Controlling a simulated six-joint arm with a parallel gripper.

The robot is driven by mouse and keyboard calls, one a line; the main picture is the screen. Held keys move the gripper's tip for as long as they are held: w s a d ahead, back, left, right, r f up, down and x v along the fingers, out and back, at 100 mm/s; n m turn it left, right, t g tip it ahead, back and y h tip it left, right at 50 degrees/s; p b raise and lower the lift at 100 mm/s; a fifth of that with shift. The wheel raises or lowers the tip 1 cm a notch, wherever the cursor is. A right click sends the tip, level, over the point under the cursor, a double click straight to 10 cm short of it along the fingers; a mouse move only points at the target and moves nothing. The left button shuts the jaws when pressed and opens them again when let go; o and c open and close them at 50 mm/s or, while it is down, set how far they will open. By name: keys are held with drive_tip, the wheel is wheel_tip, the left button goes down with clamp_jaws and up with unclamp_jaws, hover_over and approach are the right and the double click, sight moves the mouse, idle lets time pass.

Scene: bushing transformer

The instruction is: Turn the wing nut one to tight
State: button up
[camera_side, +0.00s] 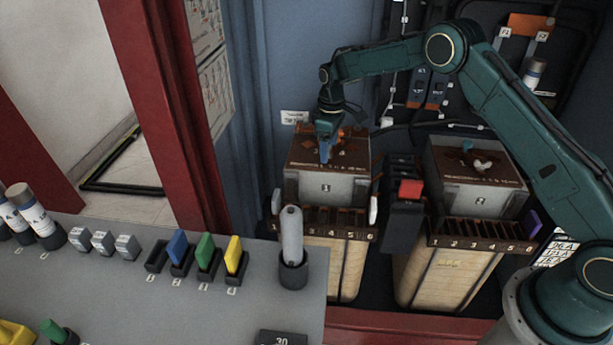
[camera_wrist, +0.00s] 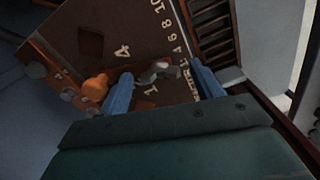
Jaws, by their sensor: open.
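My gripper (camera_side: 325,155) is above the brown top of the left transformer (camera_side: 325,188), marked 1, with its fingers pointing down. In the wrist view my gripper (camera_wrist: 161,80) shows two blue fingers, open and apart. A grey wing nut (camera_wrist: 160,70) on the brown top (camera_wrist: 150,40) lies between the fingertips, and I see no clear contact with either finger. In the side view this wing nut is hidden behind the fingers. An orange part (camera_wrist: 95,87) sits left of the left finger in the wrist view.
The right transformer (camera_side: 472,195), marked 2, has a pale wing nut (camera_side: 482,165) on top. A dark block with a red part (camera_side: 411,189) stands between the transformers. The grey bench (camera_side: 120,290) in front holds blue, green and yellow pieces and a grey cylinder (camera_side: 292,235).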

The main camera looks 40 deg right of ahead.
drive_tip(key=c, duration=1)
drive_tip(key=shift+m, duration=0.3)
drive_tip(key=m, duration=0.3)
drive_tip(key=shift+m, duration=0.4)
drive_tip(key=m, duration=0.3)
drive_tip(key=shift+m, duration=0.3)
drive_tip(key=m, duration=0.3)
drive_tip(key=shift+r+m, duration=0.1)
drive_tip(key=shift+m, duration=0.2)
drive_tip(key=shift+w+m, duration=0.1)
drive_tip(key=shift+m, duration=1.7)
